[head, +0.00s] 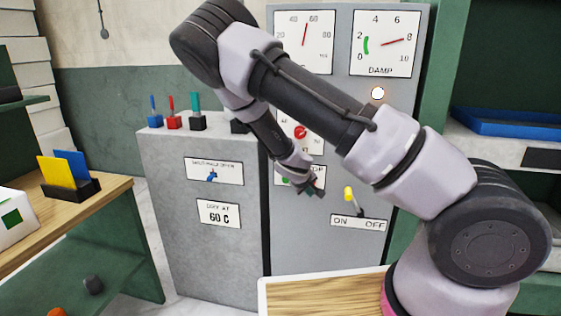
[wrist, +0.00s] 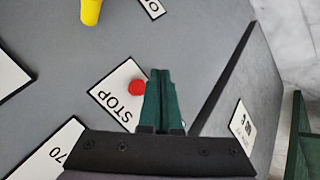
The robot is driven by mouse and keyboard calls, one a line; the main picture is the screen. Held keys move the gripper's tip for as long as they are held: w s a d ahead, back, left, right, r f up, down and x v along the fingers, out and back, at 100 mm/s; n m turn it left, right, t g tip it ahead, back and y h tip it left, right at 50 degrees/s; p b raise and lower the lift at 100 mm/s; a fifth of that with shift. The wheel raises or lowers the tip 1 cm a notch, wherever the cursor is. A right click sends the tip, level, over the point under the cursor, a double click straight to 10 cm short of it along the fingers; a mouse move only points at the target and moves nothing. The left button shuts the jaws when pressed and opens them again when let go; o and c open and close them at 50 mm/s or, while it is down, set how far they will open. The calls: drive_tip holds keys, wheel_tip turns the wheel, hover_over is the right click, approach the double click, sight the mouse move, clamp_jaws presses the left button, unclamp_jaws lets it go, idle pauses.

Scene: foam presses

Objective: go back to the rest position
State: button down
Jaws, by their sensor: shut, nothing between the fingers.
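My gripper (head: 316,188) hangs in front of the grey control panel (head: 410,110), its fingers shut and empty. In the wrist view the dark green fingers (wrist: 160,80) lie together, just right of a red button (wrist: 137,88) on the STOP label (wrist: 112,98). I cannot tell whether they touch the panel. My arm reaches from lower right up and over to the left, then down, and covers part of the panel.
A yellow lever (head: 348,193) sits at the ON/OFF plate (head: 360,223). A lower grey cabinet (head: 165,230) carries several coloured-handled pieces and a 60 C sign (head: 219,213). A wooden shelf (head: 70,215) is left; a wooden-topped surface (head: 320,298) is in front. A blue tray (head: 505,123) is right.

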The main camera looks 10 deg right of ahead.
drive_tip(key=s+d+r+m+g+y, duration=0.15)
drive_tip(key=s+r+m+y, duration=0.35)
drive_tip(key=r, duration=0.8)
drive_tip(key=s+d+r+m+g+y, duration=0.1)
drive_tip(key=s+d+r+m, duration=0.35)
drive_tip(key=r, duration=0.85)
drive_tip(key=s+r+t, duration=0.2)
drive_tip(key=s+r, duration=1.2)
drive_tip(key=s, duration=0.3)
drive_tip(key=shift+s, duration=0.4)
drive_tip(key=c, duration=1.5)
unclamp_jaws()
drive_tip(key=shift+d+r+t, duration=0.1)
drive_tip(key=shift+t, duration=0.15)
drive_tip(key=shift+c, duration=0.2)
